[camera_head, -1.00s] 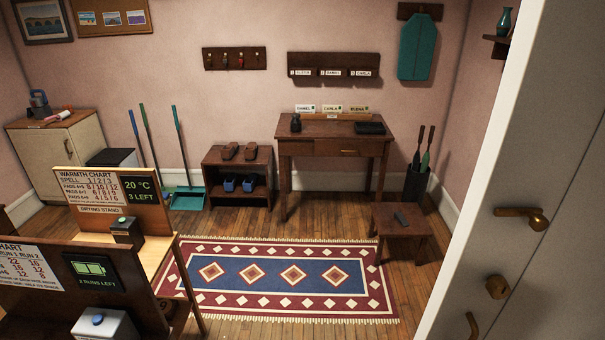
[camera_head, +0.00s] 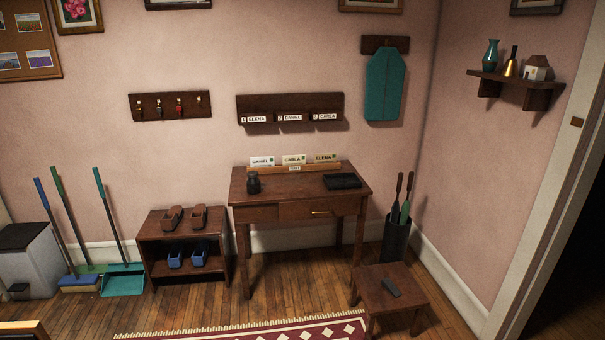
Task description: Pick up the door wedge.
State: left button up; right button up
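Nothing else in view clearly looks like a wedge. Neither of my grippers is in view.
A wooden desk (camera_head: 290,206) stands behind the stool, with a dark bin (camera_head: 396,240) holding long-handled things beside it. A shoe rack (camera_head: 156,267) is left of the desk. A patterned rug (camera_head: 300,331) lies in front. A doorway opens at the right edge.

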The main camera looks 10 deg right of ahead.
aim_at(388, 284)
jog(key=i+z, duration=0.45)
jog(key=i, duration=0.15)
jog(key=i+j+z, duration=0.1)
jog(key=i+z, duration=0.4)
jog(key=i+l+z, duration=0.1)
jog(key=i+z, duration=0.3)
jog(key=i+j+z, duration=0.15)
jog(key=i+z, duration=0.3)
jog(key=i, duration=0.15)
jog(key=i+u, duration=0.3)
jog(key=i, duration=0.3)
jog(key=i+l+u, duration=0.35)
jog(key=i, duration=0.2)
jog(key=j, duration=0.1)
